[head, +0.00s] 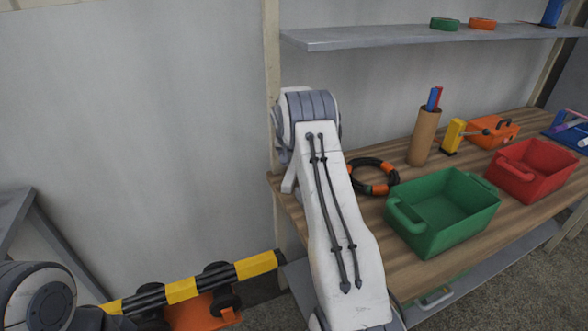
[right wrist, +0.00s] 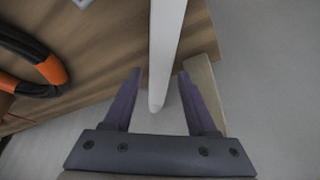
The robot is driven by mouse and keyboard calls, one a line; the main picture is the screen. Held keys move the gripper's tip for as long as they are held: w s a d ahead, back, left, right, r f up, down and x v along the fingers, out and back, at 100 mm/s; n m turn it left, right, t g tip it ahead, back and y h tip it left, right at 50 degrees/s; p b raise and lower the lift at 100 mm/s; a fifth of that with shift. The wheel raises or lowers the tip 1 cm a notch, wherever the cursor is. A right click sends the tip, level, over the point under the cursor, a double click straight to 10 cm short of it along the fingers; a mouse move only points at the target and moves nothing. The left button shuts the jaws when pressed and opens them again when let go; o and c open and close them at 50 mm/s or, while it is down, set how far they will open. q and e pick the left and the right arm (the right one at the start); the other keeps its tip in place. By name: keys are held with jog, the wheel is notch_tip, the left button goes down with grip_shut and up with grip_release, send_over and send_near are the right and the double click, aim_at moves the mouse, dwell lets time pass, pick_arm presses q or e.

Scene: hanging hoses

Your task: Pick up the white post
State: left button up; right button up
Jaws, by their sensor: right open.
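In the right wrist view a long white post (right wrist: 167,45) comes in from the top edge. Its rounded end lies between the two dark fingers of my right gripper (right wrist: 160,72). The fingers are apart, with a gap visible on each side of the post, so the gripper is open. In the head view my right arm covers most of that area. I cannot make out the post clearly there. My left gripper does not show.
A wooden workbench (head: 420,270) holds a black and orange hose coil (head: 372,190), also in the right wrist view (right wrist: 48,68). A green bin (head: 443,225), a red bin (head: 530,180) and a cardboard tube (head: 423,140) stand right of it. A grey shelf (head: 360,38) runs above.

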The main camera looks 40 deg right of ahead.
jog(key=p+x, duration=0.1)
jog(key=x, duration=0.3)
jog(key=shift+f, duration=0.4)
grip_shut()
jog(key=shift+r, duration=0.15)
